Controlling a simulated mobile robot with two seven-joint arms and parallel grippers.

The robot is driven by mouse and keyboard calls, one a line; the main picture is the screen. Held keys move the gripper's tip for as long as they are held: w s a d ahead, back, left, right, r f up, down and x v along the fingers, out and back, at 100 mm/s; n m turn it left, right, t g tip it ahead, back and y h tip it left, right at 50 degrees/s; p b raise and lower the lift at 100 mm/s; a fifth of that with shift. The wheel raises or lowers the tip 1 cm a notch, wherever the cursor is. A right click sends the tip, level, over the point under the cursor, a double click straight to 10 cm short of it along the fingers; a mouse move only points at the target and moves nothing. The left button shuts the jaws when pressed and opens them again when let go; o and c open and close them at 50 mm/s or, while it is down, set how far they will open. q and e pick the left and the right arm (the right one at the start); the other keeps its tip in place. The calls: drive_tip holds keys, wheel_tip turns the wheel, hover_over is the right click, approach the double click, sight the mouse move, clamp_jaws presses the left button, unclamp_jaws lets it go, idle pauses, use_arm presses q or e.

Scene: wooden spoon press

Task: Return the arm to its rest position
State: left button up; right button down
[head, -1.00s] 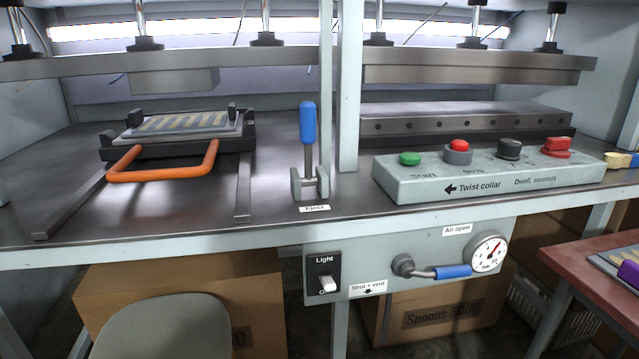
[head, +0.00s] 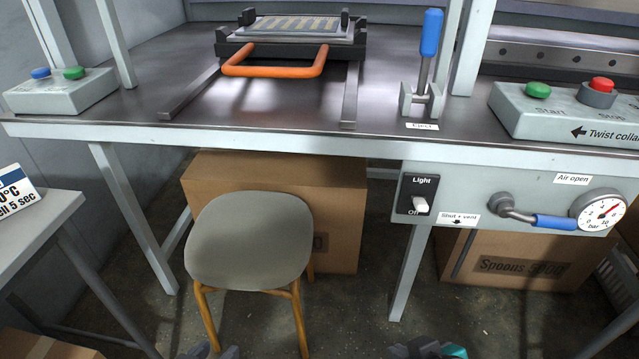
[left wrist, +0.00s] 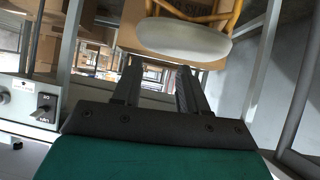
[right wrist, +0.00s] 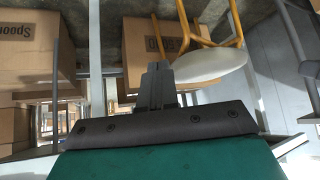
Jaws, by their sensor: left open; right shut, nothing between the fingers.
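My left gripper (head: 212,352) just shows at the bottom edge of the head view, below the stool. In the left wrist view its two dark fingers (left wrist: 158,88) stand apart with nothing between them. My right gripper (head: 428,347) shows at the bottom edge of the head view, right of the stool. In the right wrist view its fingers (right wrist: 157,80) are together and empty. Both grippers are clear of the press bench (head: 280,139) and touch nothing that I can see. Most of both arms is out of view.
A grey stool (head: 250,240) with wooden legs stands before the bench. Cardboard boxes (head: 335,215) lie under it. The orange-handled tray (head: 275,71), the blue eject lever (head: 431,33) and the air valve handle (head: 556,222) are at the bench. A side table (head: 40,228) is at left.

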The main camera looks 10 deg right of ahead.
use_arm(q)
drive_tip(key=s+a+r+y+p, duration=0.1)
drive_tip(key=a+r+p, duration=0.1)
drive_tip(key=r+p, duration=0.5)
drive_tip(key=s+a+r+p, duration=0.1)
drive_tip(key=r+p, duration=0.6)
drive_tip(key=p, duration=0.8)
drive_tip(key=shift+s+a+r+y, duration=0.2)
drive_tip(key=shift+a+y, duration=0.2)
drive_tip(key=shift+a, duration=0.4)
use_arm(e)
wheel_tip(320, 180, up, 15)
drive_tip(key=d+t, duration=0.1)
drive_tip(key=t, duration=0.2)
drive_tip(key=shift+w+d+f, duration=0.2)
drive_tip(key=shift+w+d, duration=0.1)
drive_tip(key=shift+w, duration=0.1)
use_arm(q)
drive_tip(key=shift+f, duration=0.1)
drive_tip(key=shift+c, duration=0.3)
